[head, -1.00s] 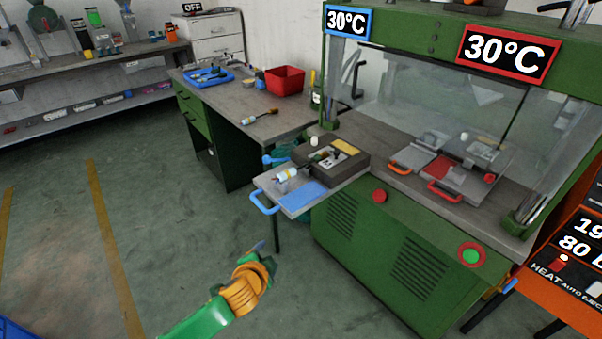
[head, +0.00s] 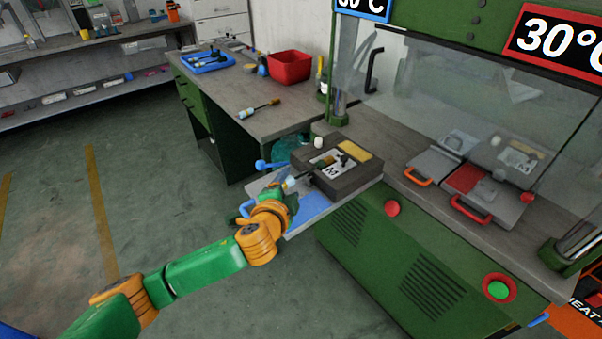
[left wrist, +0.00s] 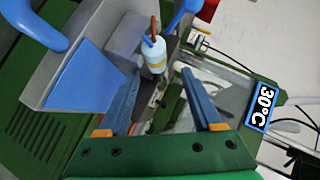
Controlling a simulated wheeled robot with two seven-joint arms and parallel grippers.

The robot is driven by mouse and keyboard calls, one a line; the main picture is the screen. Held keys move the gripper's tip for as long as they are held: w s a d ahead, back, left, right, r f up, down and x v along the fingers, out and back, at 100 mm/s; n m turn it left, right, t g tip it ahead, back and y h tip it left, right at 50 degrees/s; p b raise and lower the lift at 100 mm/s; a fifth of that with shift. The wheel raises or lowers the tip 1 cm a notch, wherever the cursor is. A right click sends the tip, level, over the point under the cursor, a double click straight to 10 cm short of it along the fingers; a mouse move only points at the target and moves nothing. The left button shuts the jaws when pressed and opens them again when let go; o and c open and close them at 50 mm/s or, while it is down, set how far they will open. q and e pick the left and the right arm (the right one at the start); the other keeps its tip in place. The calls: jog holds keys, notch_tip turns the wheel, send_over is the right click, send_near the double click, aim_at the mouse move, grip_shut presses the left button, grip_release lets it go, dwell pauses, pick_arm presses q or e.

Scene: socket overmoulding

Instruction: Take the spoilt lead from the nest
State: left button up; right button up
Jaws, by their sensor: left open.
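A lead with a white, yellow-banded body (head: 290,183) lies at the grey tray (head: 258,184) with the blue pad (head: 313,205). It is partly hidden behind my left gripper in the head view. In the left wrist view its body (left wrist: 153,55) shows brown and blue wire ends, ahead of and between the fingertips. My left gripper (left wrist: 158,78) is open and empty, with the lead apart from both fingers as far as I can tell. A dark block (head: 352,185) with a white plate marked M and a yellow pad adjoins the tray. My right gripper is not in view.
A bench (head: 225,100) at the back left carries a red bin (head: 290,66) and a blue tray (head: 208,62).

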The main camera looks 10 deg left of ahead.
aim_at(292, 182)
pick_arm(q)
jog(key=x, duration=0.3)
jog(key=shift+w+f, duration=0.25)
jog(key=shift+f, duration=0.15)
jog(key=shift+s+r, duration=0.1)
jog(key=shift+c, duration=0.2)
jog(key=shift+s, duration=0.1)
jog(key=c, duration=0.4)
grip_shut()
